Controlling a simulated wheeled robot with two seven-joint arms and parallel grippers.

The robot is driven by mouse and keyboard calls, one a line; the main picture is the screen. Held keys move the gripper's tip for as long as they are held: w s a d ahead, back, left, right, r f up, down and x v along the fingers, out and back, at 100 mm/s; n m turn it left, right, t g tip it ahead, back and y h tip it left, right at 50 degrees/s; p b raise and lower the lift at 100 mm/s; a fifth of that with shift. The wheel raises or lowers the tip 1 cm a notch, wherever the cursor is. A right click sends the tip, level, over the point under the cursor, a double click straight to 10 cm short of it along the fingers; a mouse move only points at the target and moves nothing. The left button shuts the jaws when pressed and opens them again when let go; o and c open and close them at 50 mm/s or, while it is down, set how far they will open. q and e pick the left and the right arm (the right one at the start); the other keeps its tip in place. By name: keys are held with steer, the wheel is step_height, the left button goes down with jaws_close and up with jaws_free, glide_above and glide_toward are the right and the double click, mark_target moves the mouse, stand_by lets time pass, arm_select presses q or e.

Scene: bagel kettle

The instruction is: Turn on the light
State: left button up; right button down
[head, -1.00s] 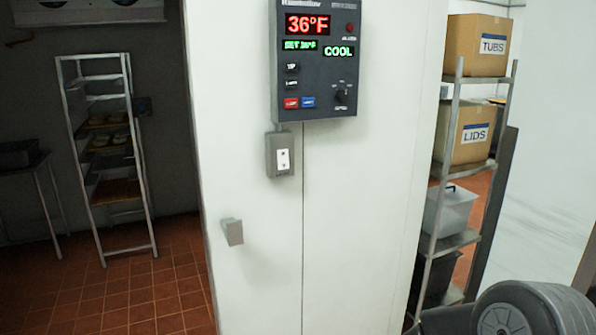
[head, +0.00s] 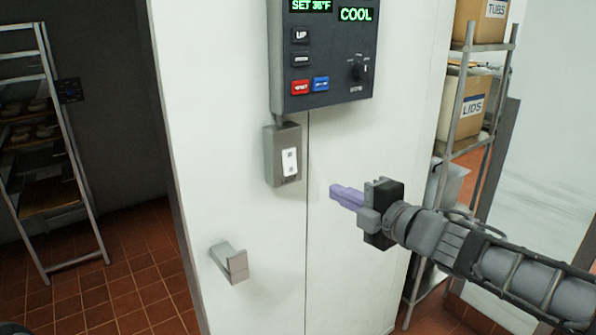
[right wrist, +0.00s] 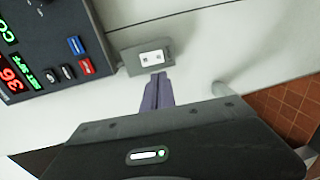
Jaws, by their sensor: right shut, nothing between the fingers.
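The light switch (head: 289,161) is a white rocker in a grey box (head: 270,158) on the white wall panel, below the control unit. It also shows in the right wrist view as a white rocker (right wrist: 152,57), just beyond the fingertips. My right gripper (head: 334,192) is to the right of the switch box and slightly lower in the head view, with its purple fingers together and empty. The fingers (right wrist: 158,78) point toward the box in the wrist view, and they look apart from it. My left gripper is not in view.
The dark control unit (head: 325,55) with buttons and a knob hangs above the switch. A grey handle (head: 230,262) sticks out below left. A dark room with a metal rack (head: 72,168) opens at left. Shelving with boxes (head: 466,107) stands at right.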

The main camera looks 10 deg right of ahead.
glide_toward(291, 172)
steer(key=b+x, duration=0.1)
steer(key=x, duration=0.6)
stand_by(0.6)
steer(key=f+b, duration=0.1)
steer(key=b, duration=0.1)
steer(key=shift+w+b, duration=0.15)
steer(key=shift+b, duration=0.25)
steer(key=shift+r+p, duration=0.4)
steer(key=shift+r, duration=0.05)
